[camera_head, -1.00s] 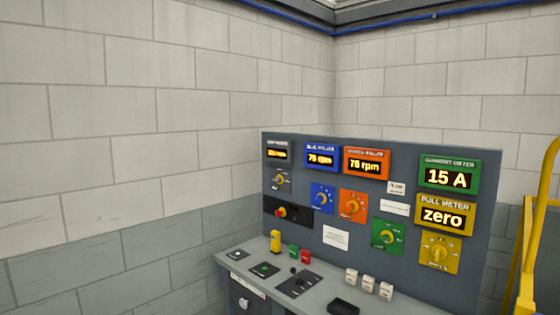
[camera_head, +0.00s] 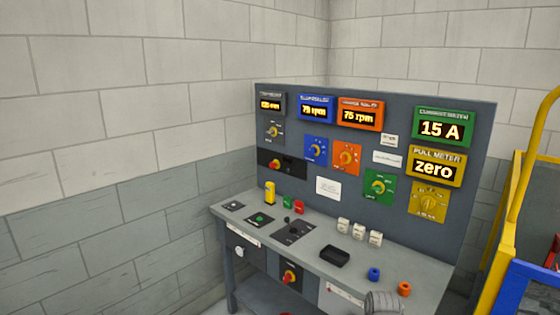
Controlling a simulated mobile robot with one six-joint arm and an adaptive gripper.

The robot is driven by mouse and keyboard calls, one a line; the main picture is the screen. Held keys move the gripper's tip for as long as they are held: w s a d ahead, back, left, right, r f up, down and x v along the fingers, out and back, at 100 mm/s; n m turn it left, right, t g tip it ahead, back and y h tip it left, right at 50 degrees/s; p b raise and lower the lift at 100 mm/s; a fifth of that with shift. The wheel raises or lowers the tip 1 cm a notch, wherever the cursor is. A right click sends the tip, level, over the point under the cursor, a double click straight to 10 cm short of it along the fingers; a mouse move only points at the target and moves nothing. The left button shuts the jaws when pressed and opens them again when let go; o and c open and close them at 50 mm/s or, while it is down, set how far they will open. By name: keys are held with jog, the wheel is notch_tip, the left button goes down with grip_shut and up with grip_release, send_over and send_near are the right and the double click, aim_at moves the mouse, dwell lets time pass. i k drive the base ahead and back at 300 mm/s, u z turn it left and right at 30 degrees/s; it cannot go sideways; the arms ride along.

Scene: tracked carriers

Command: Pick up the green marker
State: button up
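I see no thing that is plainly a green marker. A small green piece (camera_head: 288,202) stands on the desk (camera_head: 325,277) between a yellow piece and a red piece; whether it is a marker or a button, I cannot tell. A blue cylinder (camera_head: 374,274) and an orange cylinder (camera_head: 404,289) stand on the desk's right part, with no green one visible beside them. My gripper is not clearly in view.
A grey ribbed round thing (camera_head: 383,303) is cut off at the bottom edge. A black tray (camera_head: 335,257) and white blocks (camera_head: 359,232) sit on the desk. The upright panel (camera_head: 470,135) with dials and displays stands behind. A yellow rail (camera_head: 535,155) is at the right.

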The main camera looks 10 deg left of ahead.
aim_at(288, 201)
jog(key=u, duration=0.9)
jog(key=i, duration=2.5)
jog(key=z, duration=0.05)
